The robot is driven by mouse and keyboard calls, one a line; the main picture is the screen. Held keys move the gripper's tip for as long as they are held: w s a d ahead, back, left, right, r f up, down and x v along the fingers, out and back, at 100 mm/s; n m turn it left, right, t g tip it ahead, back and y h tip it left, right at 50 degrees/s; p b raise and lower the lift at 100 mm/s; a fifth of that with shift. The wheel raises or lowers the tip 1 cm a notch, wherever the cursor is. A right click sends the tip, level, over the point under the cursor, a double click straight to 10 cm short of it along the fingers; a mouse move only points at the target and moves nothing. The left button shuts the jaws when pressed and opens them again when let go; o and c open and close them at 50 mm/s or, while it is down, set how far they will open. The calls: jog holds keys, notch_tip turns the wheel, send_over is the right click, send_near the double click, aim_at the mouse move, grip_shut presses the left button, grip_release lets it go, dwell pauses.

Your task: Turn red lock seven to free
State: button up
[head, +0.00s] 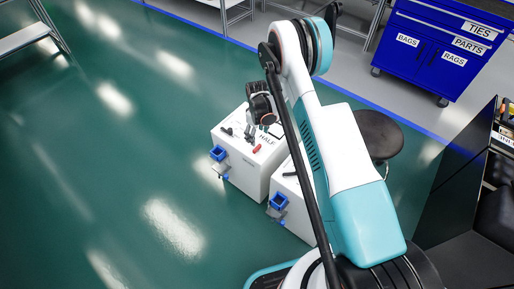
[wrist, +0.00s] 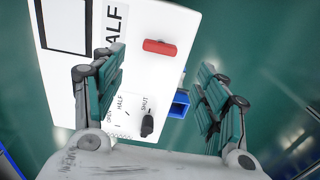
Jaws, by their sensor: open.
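A red handle (wrist: 159,47) lies on the white top of a cabinet (wrist: 62,75) in the wrist view, and it shows small in the head view (head: 257,149). No number seven or "free" mark is legible near it. My gripper (wrist: 160,62) is open and empty, with its teal-padded fingers apart on either side of the picture. The red handle appears between and beyond the fingertips, apart from both. In the head view my gripper (head: 263,124) hangs above the far white cabinet, close to the red handle.
A black knob (wrist: 148,125) with a dial marked HALF and SHUT sits on the same top. A blue box (wrist: 180,103) is fixed at its edge. A second white cabinet (head: 290,205) stands nearer, partly behind my arm. A dark round stool (head: 380,133) stands right. Green floor is clear left.

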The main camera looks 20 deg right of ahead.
aim_at(257, 147)
notch_tip(257, 147, down, 9)
jog(key=b, duration=0.3)
jog(key=shift+f, duration=0.15)
jog(key=c, duration=1)
